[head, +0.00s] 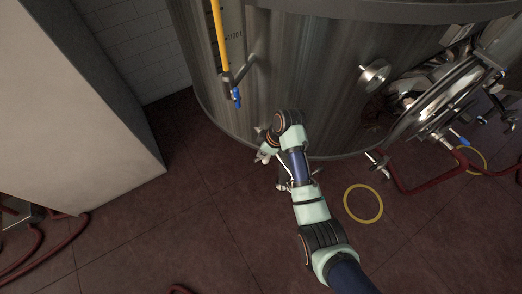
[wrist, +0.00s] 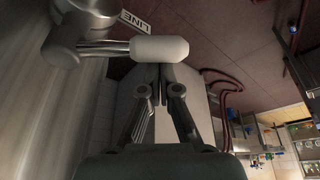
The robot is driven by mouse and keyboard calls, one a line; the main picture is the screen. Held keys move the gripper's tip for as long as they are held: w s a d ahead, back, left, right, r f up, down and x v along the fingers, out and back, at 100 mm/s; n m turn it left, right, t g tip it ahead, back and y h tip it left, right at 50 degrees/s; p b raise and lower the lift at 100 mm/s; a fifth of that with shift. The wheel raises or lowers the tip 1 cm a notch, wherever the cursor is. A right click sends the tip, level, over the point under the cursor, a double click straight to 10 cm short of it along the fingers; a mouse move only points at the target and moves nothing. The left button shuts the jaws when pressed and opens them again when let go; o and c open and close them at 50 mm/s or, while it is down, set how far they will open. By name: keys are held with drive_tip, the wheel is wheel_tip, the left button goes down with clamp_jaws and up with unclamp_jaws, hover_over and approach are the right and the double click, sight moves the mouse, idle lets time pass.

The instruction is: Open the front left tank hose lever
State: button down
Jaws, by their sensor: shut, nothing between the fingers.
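A lever with a rounded white grip (wrist: 160,49) and a metal shank reaches right from a metal valve fitting (wrist: 88,20) in the wrist view. A label reading "LINE" shows beside the fitting. My gripper (wrist: 163,72) is shut and empty, with its fingertips at the white grip; the grip hides their ends, and I cannot tell whether they touch. In the head view my gripper (head: 266,154) is low at the front of the steel tank (head: 300,75). My wrist hides most of the valve there.
A yellow tube (head: 218,35) and a blue-handled valve (head: 236,97) are on the tank, above left of my gripper. A round hatch (head: 435,95) and red hoses (head: 405,188) lie to the right. A yellow ring (head: 363,204) marks the floor. Floor at lower left is mostly clear.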

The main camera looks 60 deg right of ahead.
drive_tip(key=shift+s, duration=0.2)
drive_tip(key=s+n+y+p, duration=0.1)
drive_tip(key=s+n+p, duration=0.2)
drive_tip(key=shift+d+r+n, duration=0.1)
drive_tip(key=shift+d+n, duration=0.05)
drive_tip(key=shift+n, duration=0.15)
drive_tip(key=shift+s+d+f+p, duration=0.1)
drive_tip(key=shift+s+d+p, duration=0.3)
drive_tip(key=shift+s+p, duration=0.35)
drive_tip(key=shift+s+d+f+p, duration=0.1)
drive_tip(key=shift+s+d+p, duration=0.4)
drive_tip(key=shift+s, duration=0.3)
drive_tip(key=shift+a, duration=0.1)
drive_tip(key=w+a+r+p, duration=0.1)
drive_tip(key=w+a+p, duration=0.1)
drive_tip(key=a, duration=0.1)
drive_tip(key=shift+w+r, duration=0.3)
drive_tip(key=shift+r, duration=0.1)
drive_tip(key=p, duration=0.1)
approach(269, 158)
drive_tip(key=shift+r, duration=0.95)
